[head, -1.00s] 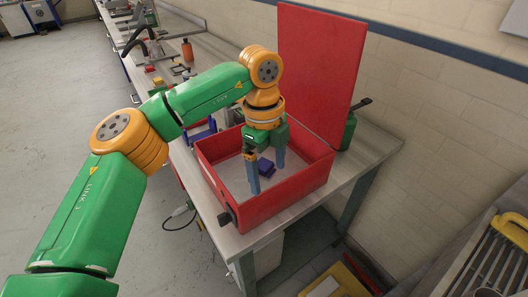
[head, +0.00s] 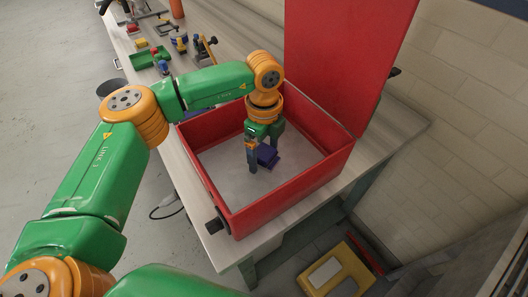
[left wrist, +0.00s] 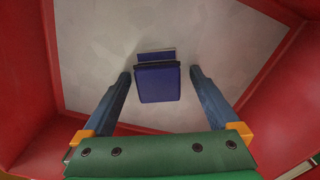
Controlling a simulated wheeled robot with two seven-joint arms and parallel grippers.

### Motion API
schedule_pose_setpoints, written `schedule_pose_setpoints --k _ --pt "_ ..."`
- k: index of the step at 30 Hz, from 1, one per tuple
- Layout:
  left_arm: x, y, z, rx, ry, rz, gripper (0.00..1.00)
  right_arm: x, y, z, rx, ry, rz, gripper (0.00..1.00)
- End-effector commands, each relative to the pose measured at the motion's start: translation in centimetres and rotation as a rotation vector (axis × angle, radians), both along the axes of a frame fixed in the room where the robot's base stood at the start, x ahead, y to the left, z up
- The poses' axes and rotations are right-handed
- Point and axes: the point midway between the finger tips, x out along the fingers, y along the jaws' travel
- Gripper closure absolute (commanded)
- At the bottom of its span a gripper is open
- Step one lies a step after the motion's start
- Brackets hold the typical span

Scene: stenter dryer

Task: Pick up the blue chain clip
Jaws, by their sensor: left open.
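The blue chain clip (head: 268,156) lies on the pale floor of the open red box, a dark blue-purple block. My left gripper (head: 265,160) points down into the box, open, with its fingers around the clip in the head view. In the left wrist view the clip (left wrist: 158,84) sits between the two fingers of my left gripper (left wrist: 160,76), near their tips, with a gap on each side. A dark edge and a thin blue part show at its far side. I cannot tell how far the fingertips are above the box floor. My right gripper is out of view.
The red box (head: 290,192) stands on a grey bench (head: 400,130), its lid (head: 345,60) raised at the back. Its walls surround my gripper. A green tray (head: 143,60) and small parts lie farther along the bench. A yellow item (head: 340,272) is low at the right.

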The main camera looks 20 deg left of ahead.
Motion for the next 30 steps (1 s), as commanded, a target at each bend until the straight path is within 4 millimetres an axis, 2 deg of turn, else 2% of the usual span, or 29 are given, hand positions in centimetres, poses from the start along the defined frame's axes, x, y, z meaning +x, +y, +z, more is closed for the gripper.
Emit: schedule_pose_setpoints --k 1,9,12,23,27,30 --pt "0.0 0.0 0.0 0.000 0.000 0.000 0.05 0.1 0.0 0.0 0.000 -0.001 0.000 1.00" --pt "0.0 0.0 0.0 0.000 0.000 0.000 0.78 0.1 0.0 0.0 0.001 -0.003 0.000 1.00" --pt "0.0 0.0 0.0 -0.001 0.000 0.000 1.00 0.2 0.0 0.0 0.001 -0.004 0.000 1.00" --pt "0.1 -0.1 0.6 -0.002 -0.003 0.000 1.00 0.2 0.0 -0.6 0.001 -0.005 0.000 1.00" --pt "0.1 -0.1 2.8 -0.003 -0.006 0.000 1.00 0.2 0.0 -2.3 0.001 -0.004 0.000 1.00" --pt "-2.0 -1.0 5.4 -0.002 -0.008 -0.006 1.00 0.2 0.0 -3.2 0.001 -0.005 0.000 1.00"
